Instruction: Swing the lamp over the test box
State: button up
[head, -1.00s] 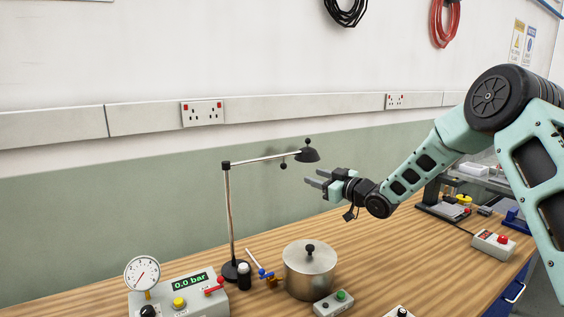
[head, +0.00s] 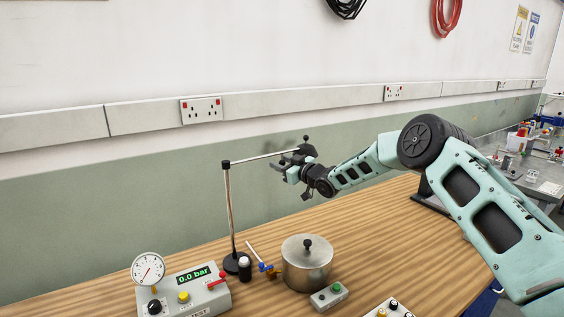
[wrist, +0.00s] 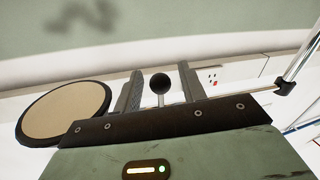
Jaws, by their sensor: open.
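The lamp has an upright pole on a round black base, a thin horizontal arm and a black shade (head: 307,150) at the arm's right end. My gripper (head: 279,166) is at the shade end, just below the arm, and partly covers the shade. In the wrist view, my open fingers (wrist: 161,75) stand on either side of a black ball knob (wrist: 160,83) on a short stem. Contact cannot be told. The shade's pale underside (wrist: 65,113) shows left of the fingers. The grey test box (head: 208,299), with a gauge and a 0.0 bar display, stands at the front left.
A lidded metal pot (head: 306,264) stands right of the lamp base, below my gripper. A small box with a green button (head: 328,297) is in front of it. The bench behind the pot is clear.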

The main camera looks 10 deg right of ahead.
jog(key=shift+c, duration=0.3)
grip_shut()
jog(key=shift+s+f, duration=0.1)
